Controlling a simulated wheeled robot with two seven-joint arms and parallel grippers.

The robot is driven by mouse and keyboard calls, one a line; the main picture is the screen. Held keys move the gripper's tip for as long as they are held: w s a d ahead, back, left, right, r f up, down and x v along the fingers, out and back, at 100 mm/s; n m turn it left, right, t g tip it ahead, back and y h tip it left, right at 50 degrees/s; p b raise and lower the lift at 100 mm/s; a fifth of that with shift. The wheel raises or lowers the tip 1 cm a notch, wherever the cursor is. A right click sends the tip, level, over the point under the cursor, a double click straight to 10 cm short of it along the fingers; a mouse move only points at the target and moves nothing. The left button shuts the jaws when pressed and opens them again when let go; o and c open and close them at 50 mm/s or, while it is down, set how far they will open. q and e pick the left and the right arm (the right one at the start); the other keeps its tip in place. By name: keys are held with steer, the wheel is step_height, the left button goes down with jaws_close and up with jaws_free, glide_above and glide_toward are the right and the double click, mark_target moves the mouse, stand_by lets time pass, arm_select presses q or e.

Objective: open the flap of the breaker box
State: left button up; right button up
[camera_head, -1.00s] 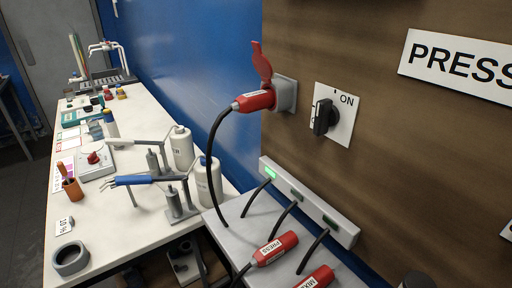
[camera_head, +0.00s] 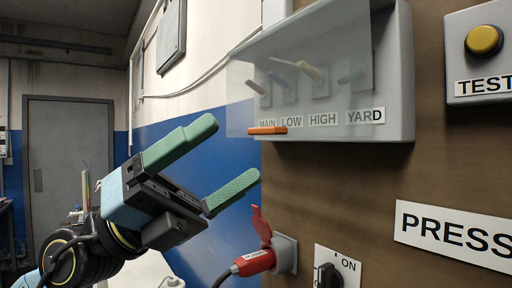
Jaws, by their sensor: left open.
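The breaker box (camera_head: 396,75) is a grey box on the brown panel at the upper right. Its clear flap (camera_head: 240,90) covers the front over several switches, with labels MAIN, LOW, HIGH and YARD. An orange tab (camera_head: 268,130) sits at the flap's lower edge, under the MAIN label. My left gripper (camera_head: 222,165) has green fingers spread apart and empty. In the picture it is left of and a little below the orange tab, apart from it. My right gripper is not in view.
A red plug in a wall socket (camera_head: 286,254) with its red lid raised is below the box. Near it are a black rotary switch (camera_head: 328,276) marked ON and a PRESS sign (camera_head: 455,236). A yellow TEST button (camera_head: 484,41) is at the right.

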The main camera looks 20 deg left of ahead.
arm_select(q)
steer(key=m+y, duration=0.3)
steer(key=n+t+y, duration=0.2)
steer(key=t+y, duration=0.5)
steer(key=y, duration=0.3)
glide_toward(259, 130)
steer(key=p+x, duration=0.4)
steer(key=x, duration=0.4)
steer(key=shift+w+d+r+p, duration=0.1)
steer(key=shift+w+d+p, duration=0.1)
steer(key=shift+p, duration=0.15)
steer(key=shift+w+d, duration=0.25)
steer(key=shift+w, duration=0.1)
steer(key=c, duration=1.4)
